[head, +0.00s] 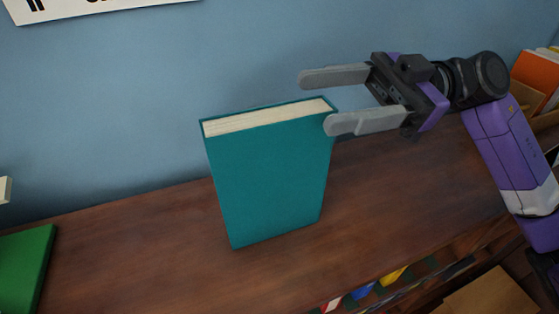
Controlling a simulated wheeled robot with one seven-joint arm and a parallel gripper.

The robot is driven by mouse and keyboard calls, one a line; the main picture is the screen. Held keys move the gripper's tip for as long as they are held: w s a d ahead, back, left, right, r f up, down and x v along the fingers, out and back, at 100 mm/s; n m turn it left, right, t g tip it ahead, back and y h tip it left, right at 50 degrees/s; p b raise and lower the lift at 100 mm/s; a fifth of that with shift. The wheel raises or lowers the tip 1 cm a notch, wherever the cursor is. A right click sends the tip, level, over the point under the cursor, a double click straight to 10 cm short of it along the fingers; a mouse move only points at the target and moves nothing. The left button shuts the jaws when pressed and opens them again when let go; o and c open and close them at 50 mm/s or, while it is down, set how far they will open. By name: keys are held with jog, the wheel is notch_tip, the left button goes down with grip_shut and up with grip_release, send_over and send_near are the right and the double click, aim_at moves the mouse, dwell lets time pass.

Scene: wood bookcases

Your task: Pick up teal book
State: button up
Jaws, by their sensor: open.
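The teal book (268,178) stands upright on the wooden bookcase top, its pale page edges facing up and its teal cover facing me. My gripper (314,101) is at the book's upper right, with its two grey fingers apart and pointing left. The nearer fingertip overlaps the book's top right corner in the picture; I cannot tell whether it touches. The farther finger shows above the book's top edge against the wall.
The wooden top (150,265) is clear around the book. A green book (25,265) lies at the far left. A blue wall (230,50) is close behind. Colourful books (362,291) sit on a shelf below the front edge. An orange item (535,72) is at the far right.

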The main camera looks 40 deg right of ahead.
aim_at(271, 114)
jog(key=shift+s+f+m, duration=0.15)
jog(key=shift+f+m, duration=0.2)
jog(key=shift+m, duration=0.15)
jog(key=shift+s+a+f+m+g, duration=0.1)
jog(key=shift+s+f+m+g, duration=0.1)
jog(key=shift+m+g, duration=0.25)
jog(key=shift+r+p+x, duration=0.2)
jog(key=shift+p+x, duration=0.75)
jog(key=shift+x, duration=0.8)
jog(key=p+x, duration=0.2)
jog(key=x, duration=0.1)
jog(key=shift+w, duration=0.4)
jog(key=shift+w+a+f, duration=0.15)
jog(key=shift+w+a, duration=0.05)
jog(key=shift+a, duration=0.3)
grip_shut()
